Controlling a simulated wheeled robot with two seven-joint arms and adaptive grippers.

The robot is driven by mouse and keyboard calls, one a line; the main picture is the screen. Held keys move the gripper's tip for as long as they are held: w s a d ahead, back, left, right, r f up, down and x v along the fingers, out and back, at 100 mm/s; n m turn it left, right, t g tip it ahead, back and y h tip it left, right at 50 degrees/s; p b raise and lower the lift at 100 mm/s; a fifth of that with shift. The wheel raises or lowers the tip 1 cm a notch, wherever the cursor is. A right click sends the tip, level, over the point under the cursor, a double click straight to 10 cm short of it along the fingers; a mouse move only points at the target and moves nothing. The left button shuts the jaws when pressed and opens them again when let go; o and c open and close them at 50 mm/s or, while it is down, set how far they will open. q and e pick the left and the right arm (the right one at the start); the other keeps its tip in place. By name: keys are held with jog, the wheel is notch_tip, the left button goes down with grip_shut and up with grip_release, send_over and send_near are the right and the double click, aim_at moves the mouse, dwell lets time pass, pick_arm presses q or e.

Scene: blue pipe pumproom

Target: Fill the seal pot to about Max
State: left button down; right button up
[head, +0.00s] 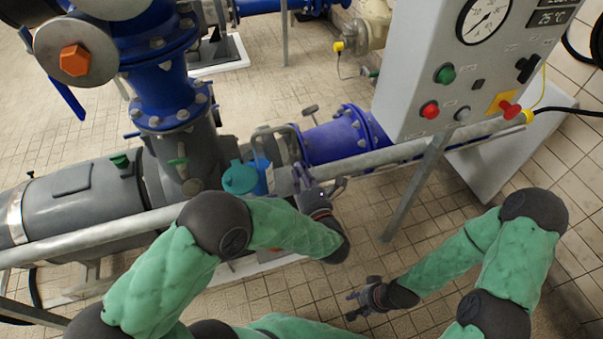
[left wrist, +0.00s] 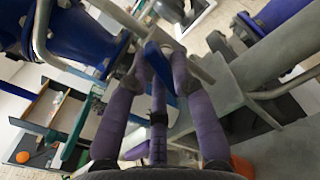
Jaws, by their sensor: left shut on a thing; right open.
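My left gripper (head: 303,180) is among the pump pipework, just right of a small blue container (head: 262,176) with a round teal top (head: 240,178). In the left wrist view its purple fingers (left wrist: 160,75) are shut on a flat blue piece (left wrist: 160,66); I cannot tell whether this is a handle of that container. My right gripper (head: 358,298) is open and empty, low over the tiled floor. I cannot surely tell which part is the seal pot, and no Max mark or liquid level can be read.
A grey rail (head: 385,160) crosses in front of the pipes. The grey pump body (head: 90,190) and blue pipe (head: 165,85) stand left and behind. A control panel (head: 450,80) with a gauge is at the right. Tiled floor is free below the rail.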

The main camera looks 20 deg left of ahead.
pick_arm(q)
jog(key=m, duration=0.6)
jog(key=m+p, duration=0.1)
jog(key=m, duration=0.5)
jog(key=shift+w+d, duration=0.15)
jog(key=shift+d, duration=0.05)
jog(key=shift+m, duration=0.4)
jog(key=c, duration=1.1)
grip_release()
jog(key=shift+c, duration=0.2)
jog(key=shift+f, duration=0.1)
